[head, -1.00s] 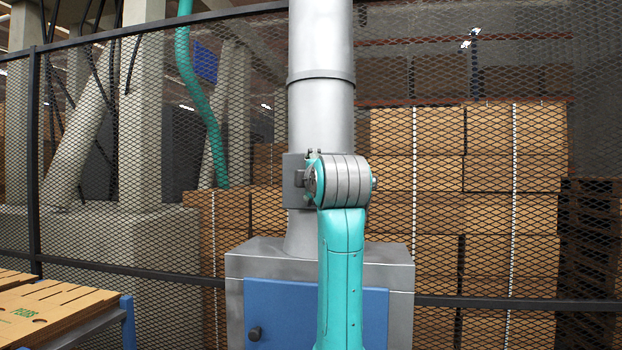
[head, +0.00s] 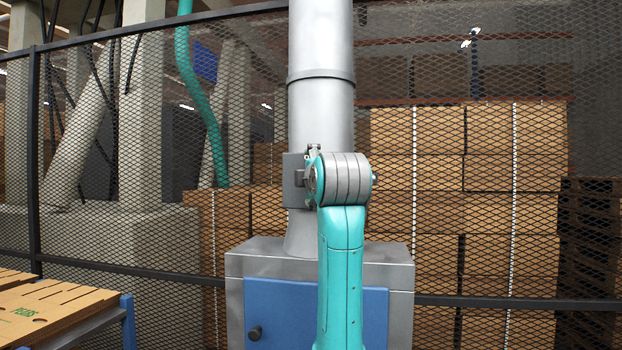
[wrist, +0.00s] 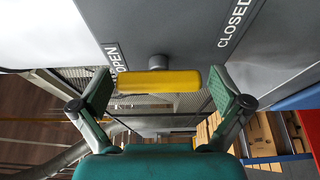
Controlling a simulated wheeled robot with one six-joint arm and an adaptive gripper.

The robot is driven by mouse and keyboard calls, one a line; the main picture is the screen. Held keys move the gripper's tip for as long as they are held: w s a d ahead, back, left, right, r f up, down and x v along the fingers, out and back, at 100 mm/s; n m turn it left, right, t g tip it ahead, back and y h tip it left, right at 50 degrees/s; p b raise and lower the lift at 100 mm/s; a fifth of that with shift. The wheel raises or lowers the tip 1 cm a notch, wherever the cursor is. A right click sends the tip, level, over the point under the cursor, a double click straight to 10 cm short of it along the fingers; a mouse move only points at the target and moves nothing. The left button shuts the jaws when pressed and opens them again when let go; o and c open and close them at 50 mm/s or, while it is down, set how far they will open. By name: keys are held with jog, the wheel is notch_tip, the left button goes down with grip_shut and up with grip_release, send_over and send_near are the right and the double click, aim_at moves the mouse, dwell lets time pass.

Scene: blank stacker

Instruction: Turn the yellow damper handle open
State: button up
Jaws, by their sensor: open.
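The yellow damper handle (wrist: 158,82) is a short bar on a grey round stem in the wrist view. It stands out from a dark grey plate (wrist: 185,30) marked OPEN on the left and CLOSED on the right. My gripper (wrist: 160,92) is open, with one finger beyond each end of the handle. Small gaps seem to remain between fingers and bar. In the head view my arm hides the handle; only the left part of the plate (head: 293,180) shows on the grey duct (head: 320,115).
A grey cabinet (head: 233,290) with a blue door (head: 290,305) stands below the duct. A mesh fence (head: 150,110) runs behind, with stacked cardboard (head: 515,145) beyond it. Flat cardboard (head: 45,310) lies on a blue-framed table at lower left.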

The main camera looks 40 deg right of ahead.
jog(key=shift+s, duration=0.1)
jog(key=v, duration=1.1)
jog(key=shift+s+a, duration=0.2)
jog(key=shift+s, duration=0.15)
